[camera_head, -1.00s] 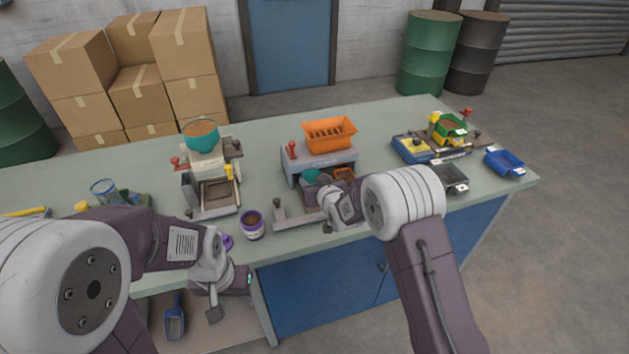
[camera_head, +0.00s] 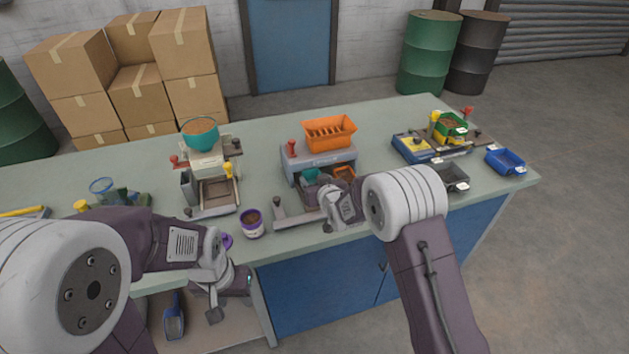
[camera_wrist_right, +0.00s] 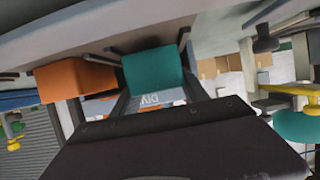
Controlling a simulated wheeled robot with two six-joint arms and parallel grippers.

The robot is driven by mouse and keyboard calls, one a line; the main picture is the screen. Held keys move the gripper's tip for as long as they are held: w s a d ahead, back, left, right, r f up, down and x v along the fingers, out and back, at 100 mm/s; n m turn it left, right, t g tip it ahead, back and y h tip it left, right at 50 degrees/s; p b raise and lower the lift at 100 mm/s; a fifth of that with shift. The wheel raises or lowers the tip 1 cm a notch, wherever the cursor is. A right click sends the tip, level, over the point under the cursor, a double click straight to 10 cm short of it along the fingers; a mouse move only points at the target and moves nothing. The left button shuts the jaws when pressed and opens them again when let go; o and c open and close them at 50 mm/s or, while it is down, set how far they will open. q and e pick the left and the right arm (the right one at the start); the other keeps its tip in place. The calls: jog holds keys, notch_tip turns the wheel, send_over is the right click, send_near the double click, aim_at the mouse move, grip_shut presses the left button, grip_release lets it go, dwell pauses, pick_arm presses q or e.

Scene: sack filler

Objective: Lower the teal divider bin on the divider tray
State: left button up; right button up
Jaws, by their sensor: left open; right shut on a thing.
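The teal divider bin (camera_head: 311,176) is under the grey divider machine (camera_head: 318,157). It also shows in the right wrist view (camera_wrist_right: 155,72), between the fingers, with a white label marked "DIV" below it. An orange bin (camera_head: 344,173) sits beside it. My right gripper (camera_head: 325,185) is shut on the teal bin at the machine's front opening; its fingertips are mostly hidden in the head view. The tray under the bin is largely hidden, so I cannot tell whether they touch. My left gripper (camera_head: 216,312) is open and empty, low in front of the bench.
An orange slotted hopper (camera_head: 329,133) tops the machine, with a red knob (camera_head: 291,147) beside it. A purple cup (camera_head: 252,223) and a lever (camera_head: 280,208) stand near the front edge. Another machine with a teal bowl (camera_head: 201,132) stands left; a blue tray (camera_head: 505,161) lies right.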

jog(key=shift+f, duration=0.2)
dwell(0.4)
jog(key=shift+f+b, duration=0.15)
jog(key=shift+b, duration=0.25)
jog(key=shift+f, duration=0.15)
dwell(0.5)
jog(key=o, duration=1.9)
jog(key=shift+c, duration=0.2)
notch_tip(320, 180, up, 8)
jog(key=p, duration=0.5)
